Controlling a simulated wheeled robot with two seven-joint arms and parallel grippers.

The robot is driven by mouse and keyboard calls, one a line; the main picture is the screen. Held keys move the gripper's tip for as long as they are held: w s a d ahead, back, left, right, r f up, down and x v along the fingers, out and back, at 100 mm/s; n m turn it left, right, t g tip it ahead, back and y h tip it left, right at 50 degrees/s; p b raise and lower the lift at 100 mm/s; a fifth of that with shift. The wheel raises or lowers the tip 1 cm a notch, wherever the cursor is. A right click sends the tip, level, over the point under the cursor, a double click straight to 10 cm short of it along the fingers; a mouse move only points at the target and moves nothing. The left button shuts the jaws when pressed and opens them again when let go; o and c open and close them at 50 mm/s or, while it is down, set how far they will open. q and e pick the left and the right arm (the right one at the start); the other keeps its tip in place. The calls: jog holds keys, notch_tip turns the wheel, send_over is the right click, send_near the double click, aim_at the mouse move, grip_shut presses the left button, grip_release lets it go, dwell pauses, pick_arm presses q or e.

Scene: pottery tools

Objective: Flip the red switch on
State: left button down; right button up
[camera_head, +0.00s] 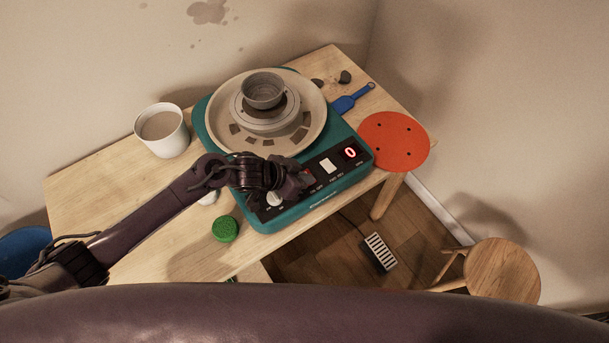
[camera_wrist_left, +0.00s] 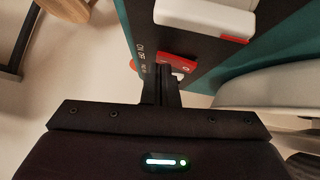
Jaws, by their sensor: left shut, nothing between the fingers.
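The teal pottery wheel machine (camera_head: 305,215) stands on the wooden table, with a black control panel on its front side. The red switch (camera_wrist_left: 178,62) shows in the left wrist view, beside ON/OFF lettering, just beyond my fingertips. In the head view it is mostly hidden behind my left gripper (camera_head: 298,186). My left gripper's fingers are shut with nothing between them, and their tips are at or very near the red switch; I cannot tell whether they touch. My right gripper is not in view.
A grey bowl (camera_head: 264,90) sits on the wheel. A white cup (camera_head: 162,130), a green sponge-like disc (camera_head: 225,229) and a blue tool (camera_head: 352,98) lie around the machine. A pedal (camera_head: 378,252) is on the floor.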

pick_arm(q)
jog(key=shift+a, duration=0.1)
jog(key=shift+w+a+r, duration=0.15)
jog(key=shift+w+a, duration=0.2)
jog(key=shift+w, duration=0.3)
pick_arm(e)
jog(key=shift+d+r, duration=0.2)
